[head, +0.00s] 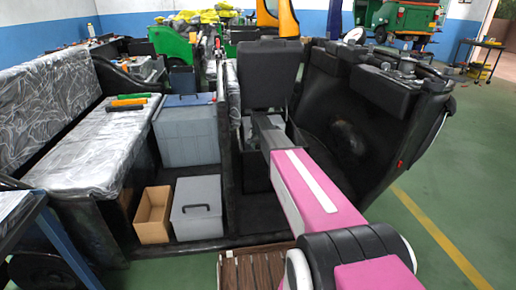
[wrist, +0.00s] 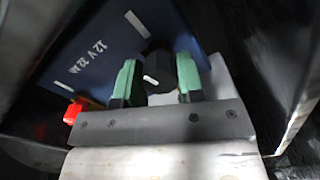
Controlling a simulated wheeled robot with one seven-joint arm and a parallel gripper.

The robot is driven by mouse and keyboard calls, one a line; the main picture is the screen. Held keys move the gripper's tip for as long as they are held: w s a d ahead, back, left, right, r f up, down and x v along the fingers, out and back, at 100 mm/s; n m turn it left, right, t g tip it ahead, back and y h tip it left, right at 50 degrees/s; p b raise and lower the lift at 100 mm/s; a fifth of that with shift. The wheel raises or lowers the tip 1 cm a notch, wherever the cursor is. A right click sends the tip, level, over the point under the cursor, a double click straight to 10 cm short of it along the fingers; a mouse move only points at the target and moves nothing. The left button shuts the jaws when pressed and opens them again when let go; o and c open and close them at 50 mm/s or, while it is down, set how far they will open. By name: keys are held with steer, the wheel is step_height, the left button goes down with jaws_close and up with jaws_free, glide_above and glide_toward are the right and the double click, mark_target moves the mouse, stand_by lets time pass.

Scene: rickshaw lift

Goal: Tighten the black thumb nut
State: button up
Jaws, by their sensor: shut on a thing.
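The black thumb nut (wrist: 158,66) shows in the wrist view as a dark knob with a small white mark. My gripper (wrist: 157,80) has its two green-padded fingers on either side of the nut and is shut on it. The nut is at the near edge of a blue battery (wrist: 90,58) with white "12V" lettering. The nut's underside and what it threads onto are hidden. In the head view my arm reaches into the dark bay below a raised black seat (head: 268,72); my gripper and the nut are hidden there.
A red part (wrist: 73,111) sits left of my fingers, near the battery. Dark walls close in on both sides. In the head view, a grey lidded box (head: 197,222), a cardboard box (head: 153,214) and a larger blue-grey bin (head: 187,137) stand left of my arm.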

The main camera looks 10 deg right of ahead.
mark_target(258, 146)
steer(key=shift+m, duration=1.5)
steer(key=o, duration=0.9)
step_height(258, 146, up, 8)
steer(key=shift+f, duration=0.2)
steer(key=shift+s, duration=0.1)
